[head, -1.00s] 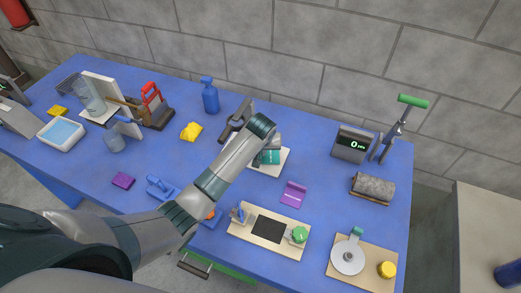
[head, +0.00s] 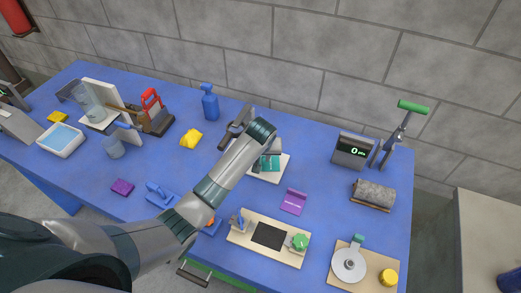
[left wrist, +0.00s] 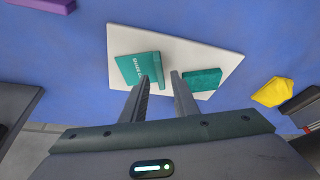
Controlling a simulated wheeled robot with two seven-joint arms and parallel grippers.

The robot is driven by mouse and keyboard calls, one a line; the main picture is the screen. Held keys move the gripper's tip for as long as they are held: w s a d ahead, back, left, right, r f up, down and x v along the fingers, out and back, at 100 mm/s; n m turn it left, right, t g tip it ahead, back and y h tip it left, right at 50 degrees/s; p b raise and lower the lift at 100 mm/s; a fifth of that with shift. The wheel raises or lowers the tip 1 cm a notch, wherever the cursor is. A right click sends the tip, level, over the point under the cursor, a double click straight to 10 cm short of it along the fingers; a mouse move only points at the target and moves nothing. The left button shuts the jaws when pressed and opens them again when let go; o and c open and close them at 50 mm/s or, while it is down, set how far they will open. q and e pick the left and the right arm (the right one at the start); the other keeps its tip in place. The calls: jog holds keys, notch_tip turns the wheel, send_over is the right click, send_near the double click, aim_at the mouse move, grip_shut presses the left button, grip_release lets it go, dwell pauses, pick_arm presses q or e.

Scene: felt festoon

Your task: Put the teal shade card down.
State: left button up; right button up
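The teal shade card (left wrist: 129,69), with pale lettering and a raised edge, lies on a white board (left wrist: 188,45) in the left wrist view. A second, smaller teal piece (left wrist: 203,79) lies on the board to the right. My left gripper (left wrist: 162,76) is open just above the board. Its left finger covers part of the card near the raised edge, and there is a gap before the right finger. Whether a finger touches the card, I cannot tell. In the head view my forearm and wrist partly hide the card (head: 271,162) and board (head: 283,173). My right gripper is out of view.
A purple card (head: 293,201) and a wooden fixture with a black pad (head: 268,235) lie in front of the board. Blue table right of the board is clear up to the display box (head: 351,150).

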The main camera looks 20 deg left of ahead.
pick_arm(q)
jog(key=b+v, duration=0.3)
jog(key=v, duration=0.7)
jog(key=shift+s+r, duration=0.15)
jog(key=shift+r, duration=0.15)
dwell(0.4)
